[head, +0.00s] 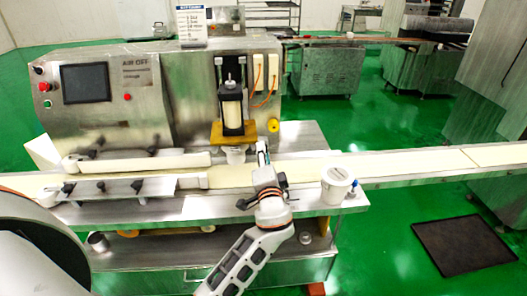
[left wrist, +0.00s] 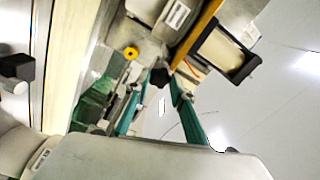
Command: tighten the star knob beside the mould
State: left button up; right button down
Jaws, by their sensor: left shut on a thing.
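The black star knob (left wrist: 160,76) shows in the left wrist view between the tips of two teal fingers. My left gripper (left wrist: 157,84) is shut on it. In the head view my left gripper (head: 262,148) reaches up from below to the right of the brass-coloured plate (head: 222,139). The knob cannot be made out there. The mould area is under the plate, where a white cup-like part (head: 236,156) shows just left of the gripper. My right gripper is in neither view.
A pale conveyor belt (head: 400,164) runs across the machine front. A white tub (head: 337,186) stands right of my arm on the steel ledge. A yellow knob (head: 273,125) sits right of the plate, also in the wrist view (left wrist: 131,52). The control screen (head: 86,83) is at left.

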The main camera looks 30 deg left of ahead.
pick_arm(q)
jog(key=m+p, duration=0.2)
jog(key=m, duration=0.9)
jog(key=shift+f, duration=0.1)
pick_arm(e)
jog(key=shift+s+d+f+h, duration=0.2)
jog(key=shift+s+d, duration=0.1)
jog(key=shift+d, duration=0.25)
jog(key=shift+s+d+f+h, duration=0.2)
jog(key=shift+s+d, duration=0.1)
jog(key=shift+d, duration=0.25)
pick_arm(q)
jog(key=shift+m, duration=0.3)
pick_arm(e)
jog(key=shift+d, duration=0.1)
pick_arm(q)
jog(key=o, duration=1.1)
